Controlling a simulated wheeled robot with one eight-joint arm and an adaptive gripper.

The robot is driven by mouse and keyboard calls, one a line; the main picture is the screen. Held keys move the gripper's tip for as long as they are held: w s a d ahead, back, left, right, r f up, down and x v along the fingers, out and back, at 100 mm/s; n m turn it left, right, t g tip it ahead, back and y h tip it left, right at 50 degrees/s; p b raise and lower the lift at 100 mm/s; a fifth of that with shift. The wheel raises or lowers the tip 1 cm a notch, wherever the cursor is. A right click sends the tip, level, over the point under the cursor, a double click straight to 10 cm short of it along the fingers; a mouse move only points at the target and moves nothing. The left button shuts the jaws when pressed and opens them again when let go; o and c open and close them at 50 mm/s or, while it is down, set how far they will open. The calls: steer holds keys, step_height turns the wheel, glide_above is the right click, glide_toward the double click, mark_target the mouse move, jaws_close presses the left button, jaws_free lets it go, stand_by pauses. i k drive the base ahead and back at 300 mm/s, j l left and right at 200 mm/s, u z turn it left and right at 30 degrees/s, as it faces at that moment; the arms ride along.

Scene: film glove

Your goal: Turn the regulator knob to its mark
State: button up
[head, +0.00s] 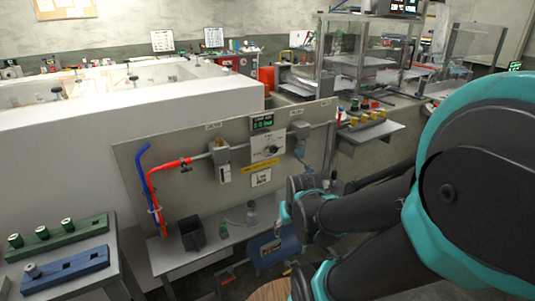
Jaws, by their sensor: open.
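A pale upright panel board (135,190) stands behind the bench. On it is a white plate with a small dark round knob (272,149), which looks like the regulator knob. Its mark is too small to make out. A dark display with green text (262,122) sits just above it. My arm reaches in from the right, and my gripper (285,212) is at its far end, lower in the picture than the knob and apart from it. The gripper is open and small in view. Its fingers are hard to make out, and nothing shows in it.
Blue and red pipes (150,180) run up the panel's left side. A dark open bin (192,234) and small items stand on the bench (180,262) below. Green and blue blocks (65,266) lie on a table at left. A shelf (370,135) adjoins at right.

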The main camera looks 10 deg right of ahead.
mark_target(273, 149)
steer(key=k+j, duration=0.2)
steer(key=j, duration=0.2)
steer(key=k+j, duration=0.15)
steer(key=j, duration=0.2)
steer(key=k+j, duration=0.2)
steer(key=j, duration=0.2)
